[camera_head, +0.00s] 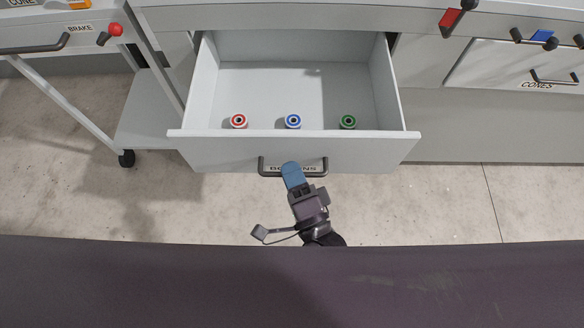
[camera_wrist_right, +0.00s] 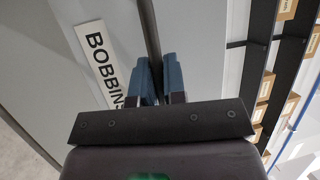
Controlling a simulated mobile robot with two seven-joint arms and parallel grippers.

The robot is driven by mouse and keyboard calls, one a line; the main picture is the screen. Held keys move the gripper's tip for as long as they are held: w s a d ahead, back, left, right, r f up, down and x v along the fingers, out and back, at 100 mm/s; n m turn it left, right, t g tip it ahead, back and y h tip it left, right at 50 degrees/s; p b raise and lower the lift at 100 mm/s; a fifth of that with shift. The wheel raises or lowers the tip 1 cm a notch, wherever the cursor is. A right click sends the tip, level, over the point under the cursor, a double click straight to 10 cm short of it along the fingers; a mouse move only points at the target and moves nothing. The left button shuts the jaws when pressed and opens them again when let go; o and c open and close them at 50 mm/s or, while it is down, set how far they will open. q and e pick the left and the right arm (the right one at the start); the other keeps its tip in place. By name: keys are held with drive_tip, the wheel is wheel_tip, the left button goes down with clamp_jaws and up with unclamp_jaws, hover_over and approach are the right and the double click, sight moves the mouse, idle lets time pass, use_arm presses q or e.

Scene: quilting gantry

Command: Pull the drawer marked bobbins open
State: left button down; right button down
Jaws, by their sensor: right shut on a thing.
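The drawer marked bobbins (camera_head: 200,150) stands pulled well out of the grey cabinet, and its inside shows from above. A red, a blue and a green bobbin stand inside near its front. Its dark bar handle (camera_head: 264,168) runs across the front over the label, which is partly covered. My right gripper (camera_head: 291,168) is at the middle of the handle, shut on it. In the right wrist view the blue fingers (camera_wrist_right: 158,75) are on either side of the handle bar (camera_wrist_right: 150,30), beside the "BOBBINS" label (camera_wrist_right: 100,60). My left gripper is not in view.
A drawer marked cones (camera_head: 520,68) is shut at the right. A red-knobbed brake lever (camera_head: 115,30) and a wheeled stand (camera_head: 127,158) are at the left. The concrete floor (camera_head: 450,205) below the open drawer is clear.

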drive_tip(key=c, duration=1.2)
unclamp_jaws()
drive_tip(key=v, duration=1)
drive_tip(key=shift+s+d, duration=0.2)
drive_tip(key=shift+s, duration=0.15)
